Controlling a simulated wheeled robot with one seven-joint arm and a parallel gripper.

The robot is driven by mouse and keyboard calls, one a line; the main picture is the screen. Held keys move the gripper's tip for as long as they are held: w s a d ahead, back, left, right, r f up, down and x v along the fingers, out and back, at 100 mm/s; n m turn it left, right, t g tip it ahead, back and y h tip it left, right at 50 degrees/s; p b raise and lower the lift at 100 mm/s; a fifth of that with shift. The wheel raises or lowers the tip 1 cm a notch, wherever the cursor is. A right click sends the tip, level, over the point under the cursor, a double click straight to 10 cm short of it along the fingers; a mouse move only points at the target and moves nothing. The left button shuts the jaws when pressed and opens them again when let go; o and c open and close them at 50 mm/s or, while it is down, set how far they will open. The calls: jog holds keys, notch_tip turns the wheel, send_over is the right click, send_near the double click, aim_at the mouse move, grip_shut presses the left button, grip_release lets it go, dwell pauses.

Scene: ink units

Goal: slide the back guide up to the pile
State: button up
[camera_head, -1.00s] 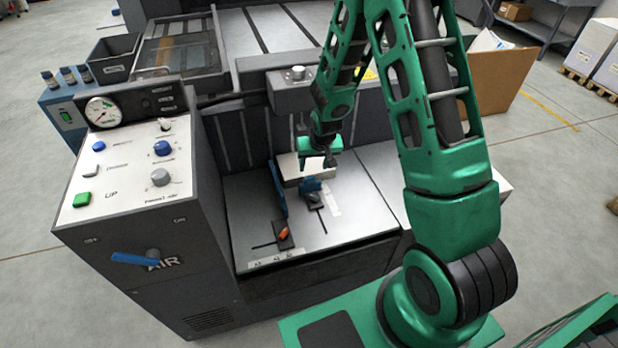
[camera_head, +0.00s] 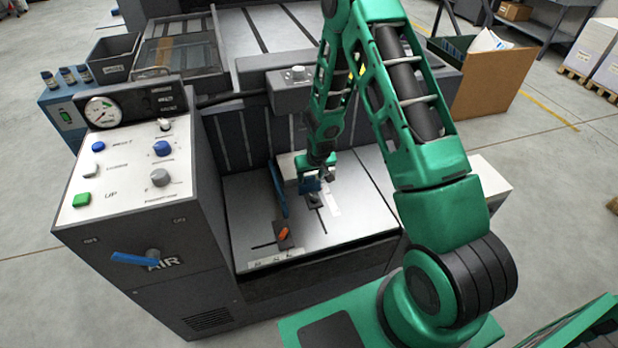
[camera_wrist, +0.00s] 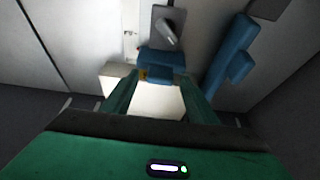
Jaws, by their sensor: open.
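The blue back guide (camera_head: 308,184) stands on the grey table at the near side of the white pile (camera_head: 287,164), and my arm partly hides both. My gripper (camera_head: 317,174) is over the guide. In the wrist view the open gripper (camera_wrist: 160,78) has one green finger on each side of the guide's blue block (camera_wrist: 160,62). The white pile (camera_wrist: 157,102) shows between the fingers. A dark clamp plate with a grey lever (camera_wrist: 168,32) adjoins the guide. I cannot tell whether the fingers touch the guide or whether guide and pile touch.
A long blue side guide (camera_head: 278,190) stands left of the pile; it also shows in the wrist view (camera_wrist: 230,55). A dark block with an orange lever (camera_head: 283,234) is near the table's front edge. The control cabinet (camera_head: 130,190) bounds the left. The table's right part is clear.

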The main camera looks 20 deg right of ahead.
jog(key=shift+w+f, duration=0.2)
jog(key=shift+f, duration=0.3)
